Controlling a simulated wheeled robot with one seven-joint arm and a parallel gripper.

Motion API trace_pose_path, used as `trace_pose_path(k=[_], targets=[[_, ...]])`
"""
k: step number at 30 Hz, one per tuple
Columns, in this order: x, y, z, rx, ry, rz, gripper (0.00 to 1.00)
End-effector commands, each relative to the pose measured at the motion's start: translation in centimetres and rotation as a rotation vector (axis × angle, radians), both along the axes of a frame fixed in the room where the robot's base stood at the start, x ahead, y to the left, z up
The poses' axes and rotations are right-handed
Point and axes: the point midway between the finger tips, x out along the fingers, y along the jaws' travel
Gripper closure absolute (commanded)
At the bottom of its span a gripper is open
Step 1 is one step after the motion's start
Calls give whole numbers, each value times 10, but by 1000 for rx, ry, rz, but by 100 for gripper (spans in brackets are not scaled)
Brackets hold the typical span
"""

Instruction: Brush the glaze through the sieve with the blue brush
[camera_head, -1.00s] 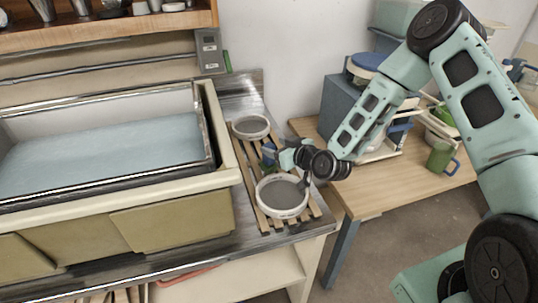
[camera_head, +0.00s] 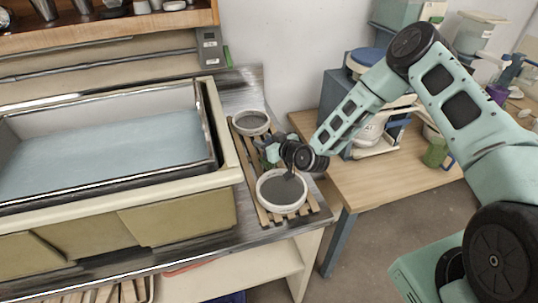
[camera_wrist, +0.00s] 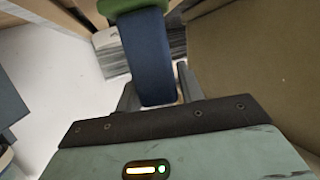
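The front sieve, a round pale ring with grey mesh (camera_head: 281,190), sits on the wooden slats of the metal counter. My gripper (camera_head: 268,152) is just behind it, tilted, with the wrist near the ring's far edge. In the wrist view my gripper (camera_wrist: 158,92) has its fingers on either side of the blue brush (camera_wrist: 148,60), and they appear shut on it. A green part shows beyond the blue at the top edge. A dark tip (camera_head: 290,173) shows over the sieve's far side; contact with the mesh cannot be told.
A second round pale-rimmed vessel (camera_head: 251,121) stands behind on the slats (camera_head: 242,160). A large basin of bluish liquid (camera_head: 110,150) fills the left. A wooden table (camera_head: 375,185) with a green mug (camera_head: 436,152) is at right. A shelf hangs above left.

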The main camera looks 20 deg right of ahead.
Motion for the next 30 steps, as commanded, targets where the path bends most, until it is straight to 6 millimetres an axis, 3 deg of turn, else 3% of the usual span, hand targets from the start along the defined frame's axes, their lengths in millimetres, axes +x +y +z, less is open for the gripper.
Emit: trace_pose_path(k=[1, 3, 4, 17, 23, 30], targets=[[0, 0, 0, 0, 0, 0, 77], [0, 0, 0, 0, 0, 0, 96], [0, 0, 0, 0, 0, 0, 100], [1, 0, 7, 0, -3, -1, 100], [1, 0, 29, -2, -6, 0, 100], [1, 0, 68, -2, -5, 0, 100]])
